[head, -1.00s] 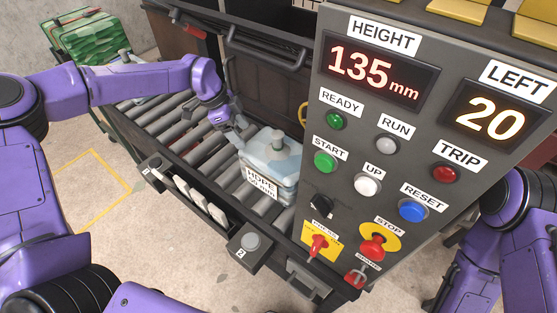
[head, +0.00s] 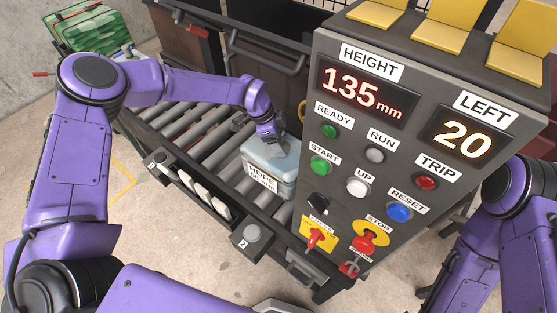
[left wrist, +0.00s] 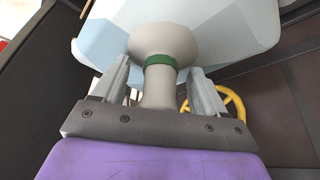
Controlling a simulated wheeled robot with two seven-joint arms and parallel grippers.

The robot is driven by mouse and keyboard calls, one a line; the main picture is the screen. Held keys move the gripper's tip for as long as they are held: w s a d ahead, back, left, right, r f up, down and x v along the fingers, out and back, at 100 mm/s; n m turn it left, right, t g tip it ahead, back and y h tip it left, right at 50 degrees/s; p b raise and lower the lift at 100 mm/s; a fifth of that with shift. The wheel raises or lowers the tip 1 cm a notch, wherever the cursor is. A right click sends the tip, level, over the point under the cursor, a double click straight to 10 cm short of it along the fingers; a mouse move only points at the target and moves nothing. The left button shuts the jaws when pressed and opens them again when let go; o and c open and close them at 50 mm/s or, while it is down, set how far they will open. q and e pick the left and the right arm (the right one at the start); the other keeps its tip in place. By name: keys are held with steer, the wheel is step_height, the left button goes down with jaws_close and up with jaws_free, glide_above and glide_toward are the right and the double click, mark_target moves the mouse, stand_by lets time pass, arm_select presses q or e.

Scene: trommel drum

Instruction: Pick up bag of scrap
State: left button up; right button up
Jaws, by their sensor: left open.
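The bag of scrap (head: 271,164) is a pale blue-white bundle with a white label reading HDPE. It stands on the roller conveyor beside the control panel. In the left wrist view the bag (left wrist: 110,35) shows its neck, tied with a green band, between the two fingers. My left gripper (head: 270,142) is over the top of the bag. In the left wrist view the left gripper (left wrist: 158,85) is open, one finger on each side of the neck, with a gap visible at both sides. My right arm shows at the right edge; its gripper is out of view.
The grey control panel (head: 345,130) with buttons and displays stands close on the right of the bag. The roller conveyor (head: 205,135) is bare to the left. Green bundles (head: 88,30) are at the back left. A dark hopper wall stands behind the bag.

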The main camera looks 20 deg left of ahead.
arm_select(q)
jaws_close()
steer(key=shift+r, duration=0.2)
